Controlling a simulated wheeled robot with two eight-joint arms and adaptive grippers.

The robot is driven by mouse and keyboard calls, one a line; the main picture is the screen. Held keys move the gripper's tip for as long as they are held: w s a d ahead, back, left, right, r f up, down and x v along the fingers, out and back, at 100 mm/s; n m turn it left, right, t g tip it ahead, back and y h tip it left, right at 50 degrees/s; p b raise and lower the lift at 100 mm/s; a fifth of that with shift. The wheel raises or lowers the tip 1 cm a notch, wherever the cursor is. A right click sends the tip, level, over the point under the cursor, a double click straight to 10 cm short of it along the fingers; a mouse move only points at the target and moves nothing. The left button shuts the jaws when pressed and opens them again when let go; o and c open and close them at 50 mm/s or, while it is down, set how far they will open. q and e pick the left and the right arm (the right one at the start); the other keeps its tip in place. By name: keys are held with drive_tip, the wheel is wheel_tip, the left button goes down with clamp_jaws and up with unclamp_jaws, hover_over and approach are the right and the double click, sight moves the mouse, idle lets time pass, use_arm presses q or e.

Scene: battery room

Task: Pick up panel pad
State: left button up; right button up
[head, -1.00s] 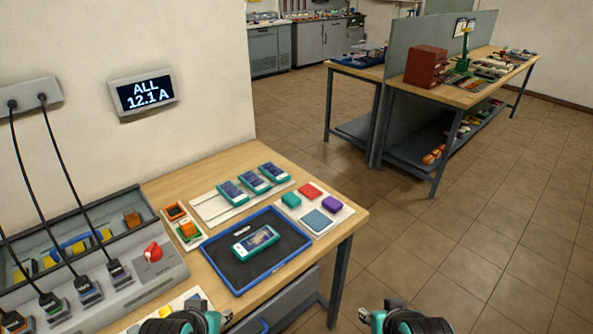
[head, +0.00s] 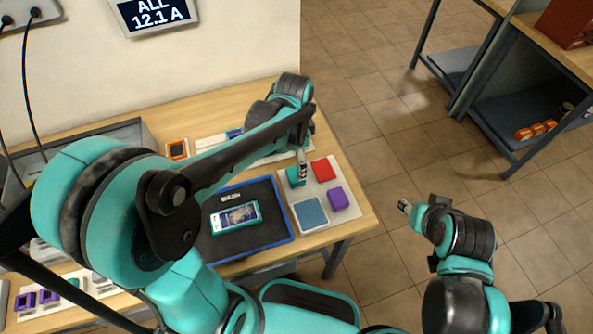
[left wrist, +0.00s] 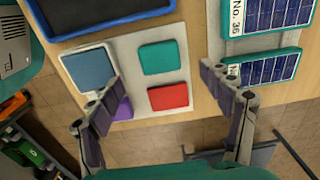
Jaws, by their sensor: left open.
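Four small pads sit on a white board (head: 308,229) at the right end of the bench: teal (head: 292,179), red (head: 323,169), purple (head: 338,197) and a larger blue square with a pale border (head: 310,213). Which one is the panel pad, I cannot tell. My left gripper (head: 302,165) hangs above the teal pad. In the left wrist view its fingers (left wrist: 162,72) are open and empty, with the teal pad (left wrist: 158,57) and red pad (left wrist: 168,97) between them in the picture. The left finger partly covers the purple pad (left wrist: 124,107). My right gripper (head: 405,207) is over the floor; its jaws are unclear.
A blue-rimmed tray (head: 281,224) holding a teal handheld device (head: 235,217) lies left of the board. Solar-panel units (left wrist: 268,70) lie beside the board in the wrist view. Open floor is beyond the bench's right edge.

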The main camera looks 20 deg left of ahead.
sight(295, 177)
use_arm(q)
drive_tip(key=f, duration=0.1)
drive_tip(key=f+b, duration=0.1)
drive_tip(key=shift+s+f, duration=0.2)
drive_tip(key=shift+f, duration=0.15)
drive_tip(key=f+b, duration=0.1)
drive_tip(key=f, duration=0.2)
drive_tip(key=f+b, duration=0.1)
drive_tip(key=f, duration=0.1)
drive_tip(key=shift+w+d+f+b, duration=0.1)
drive_tip(key=shift+w+b, duration=0.15)
drive_tip(key=shift+b, duration=0.1)
drive_tip(key=shift+c, duration=1)
drive_tip(key=c, duration=1.1)
